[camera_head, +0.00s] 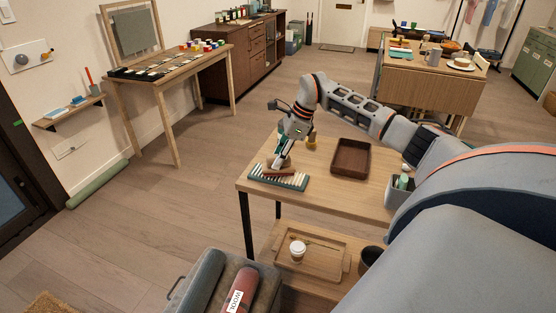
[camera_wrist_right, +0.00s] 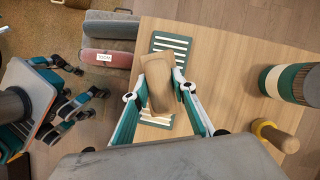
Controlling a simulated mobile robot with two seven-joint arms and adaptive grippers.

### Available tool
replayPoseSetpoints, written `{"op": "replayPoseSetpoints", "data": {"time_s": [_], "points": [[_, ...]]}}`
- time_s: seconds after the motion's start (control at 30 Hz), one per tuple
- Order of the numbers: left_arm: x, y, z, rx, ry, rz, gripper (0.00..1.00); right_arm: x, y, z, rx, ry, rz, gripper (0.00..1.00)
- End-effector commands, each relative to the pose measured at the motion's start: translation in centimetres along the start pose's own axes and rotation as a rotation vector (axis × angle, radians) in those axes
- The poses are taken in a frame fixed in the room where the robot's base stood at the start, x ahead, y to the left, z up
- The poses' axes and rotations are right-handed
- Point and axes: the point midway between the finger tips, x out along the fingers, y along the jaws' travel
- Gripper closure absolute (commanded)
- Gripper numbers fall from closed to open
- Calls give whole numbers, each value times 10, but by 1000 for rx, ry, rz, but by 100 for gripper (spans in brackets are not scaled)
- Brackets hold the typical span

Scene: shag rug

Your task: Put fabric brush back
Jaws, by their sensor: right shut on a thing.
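My right gripper (camera_head: 281,160) is shut on the fabric brush, a wooden block that shows best in the right wrist view (camera_wrist_right: 159,82). The brush is between the two fingertips, over a green rack with white slats (camera_head: 279,178) on the wooden table. The rack also shows behind the brush in the right wrist view (camera_wrist_right: 168,44). I cannot tell whether the brush touches the rack. The fingers partly hide the brush in the head view. My left gripper (camera_wrist_right: 98,80) shows at the left of the right wrist view, with its fingers apart and nothing between them.
A brown tray (camera_head: 351,157) and a grey bin (camera_head: 397,192) stand on the same table (camera_head: 330,190). A lower shelf holds a wooden tray (camera_head: 322,262) with a white cup. A red roll marked wool (camera_head: 238,287) lies in front. The table's left front is clear.

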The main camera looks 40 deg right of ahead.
Motion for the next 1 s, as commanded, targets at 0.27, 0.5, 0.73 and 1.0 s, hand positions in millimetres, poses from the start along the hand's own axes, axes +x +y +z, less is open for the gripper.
{"op": "replayPoseSetpoints", "data": {"time_s": [0.27,0.5,0.73,1.0], "points": [[0,-1,-1,2,2,-2,60,6,0,-2,-1,-2,-2,97],[1,-1,2,2,-2,-1,60,9,0,-4,-1,-1,-1,57],[1,-1,3,2,-4,-1,60,9,0,-3,-1,-1,0,57],[1,-1,1,1,-2,-1,60,-6,-1,-2,0,-1,-3,57]]}}
